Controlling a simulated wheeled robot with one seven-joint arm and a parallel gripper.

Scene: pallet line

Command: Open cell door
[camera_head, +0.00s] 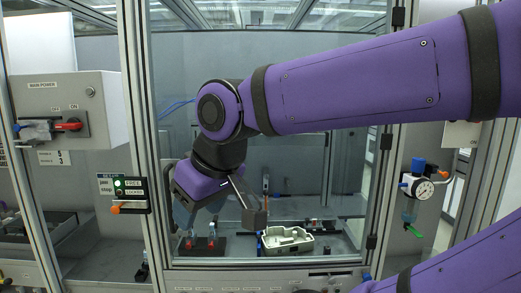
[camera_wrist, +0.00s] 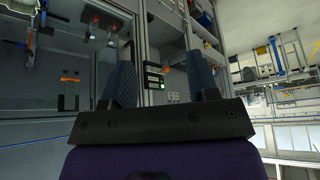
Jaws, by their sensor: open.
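The cell door (camera_head: 270,261) is a clear panel in a grey metal frame, and it looks shut. Its dark hinges (camera_head: 386,141) are on the right side. My gripper (camera_head: 192,214) is open and empty in front of the door, right of the handle. In the wrist view my gripper's (camera_wrist: 161,58) two blue-grey fingers are spread, with the lock box (camera_wrist: 154,76) showing between them, farther off.
A MAIN POWER box (camera_head: 70,110) with a red switch is at left. A pressure gauge (camera_head: 423,189) with a blue-topped regulator is at right. Behind the door glass are a pale tray-like part (camera_head: 287,240) and red-marked clamps (camera_head: 205,242). The wrist view shows open room at right.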

